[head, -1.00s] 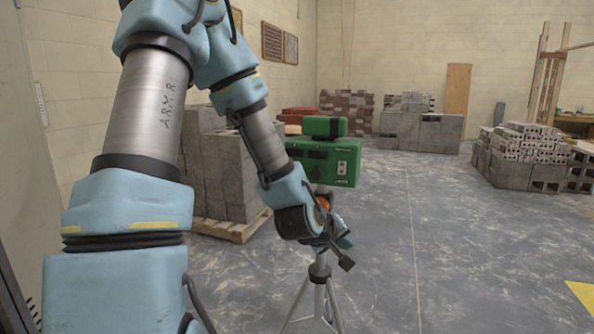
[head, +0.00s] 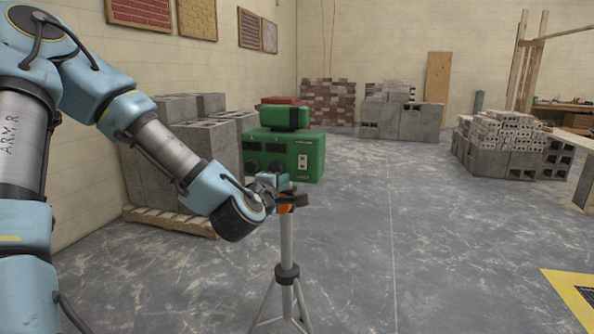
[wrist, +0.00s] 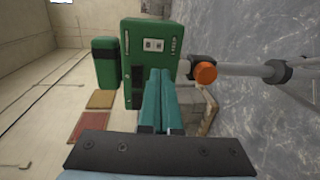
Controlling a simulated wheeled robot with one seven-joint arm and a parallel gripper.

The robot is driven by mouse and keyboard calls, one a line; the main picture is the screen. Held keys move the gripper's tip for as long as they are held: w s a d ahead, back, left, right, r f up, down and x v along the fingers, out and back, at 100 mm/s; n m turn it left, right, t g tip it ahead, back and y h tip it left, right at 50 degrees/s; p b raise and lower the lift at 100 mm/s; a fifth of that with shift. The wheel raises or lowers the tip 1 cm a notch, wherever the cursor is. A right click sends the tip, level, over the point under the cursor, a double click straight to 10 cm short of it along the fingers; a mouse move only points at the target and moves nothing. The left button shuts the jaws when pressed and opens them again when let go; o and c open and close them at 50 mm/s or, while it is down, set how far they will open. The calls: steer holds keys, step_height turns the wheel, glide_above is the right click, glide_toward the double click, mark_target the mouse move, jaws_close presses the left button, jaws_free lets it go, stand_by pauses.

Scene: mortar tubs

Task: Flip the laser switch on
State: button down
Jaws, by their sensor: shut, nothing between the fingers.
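The green laser unit (head: 258,153) stands on a tripod (head: 287,262) in the middle of the head view. Its pale switch plate (head: 302,161) is on the front face; the plate also shows in the wrist view (wrist: 153,44). I cannot tell which way the switch is set. My gripper (head: 275,182) is in front of the laser's lower front, just above the orange knob (head: 286,208). In the wrist view my gripper's teal fingers (wrist: 158,75) are together and empty, pointing at the laser's face below the switch plate. I cannot tell whether they touch it.
Grey blocks on a pallet (head: 170,221) stand at left behind my arm. More block stacks (head: 510,145) stand at back right.

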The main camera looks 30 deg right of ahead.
mark_target(302, 168)
steer(key=p+x, duration=0.3)
steer(key=x, duration=0.9)
steer(key=shift+w+d+p, duration=0.2)
steer(key=shift+d+p, duration=0.1)
steer(key=shift+d, duration=0.05)
steer(key=shift+w+d+f, duration=0.15)
steer(key=shift+w+d, duration=0.15)
steer(key=shift+w, duration=0.1)
steer(key=shift+f, duration=0.1)
steer(key=shift+d+f+b, duration=0.1)
steer(key=shift+f+b, duration=0.05)
steer(key=shift+b, duration=0.4)
steer(key=shift+w, duration=0.1)
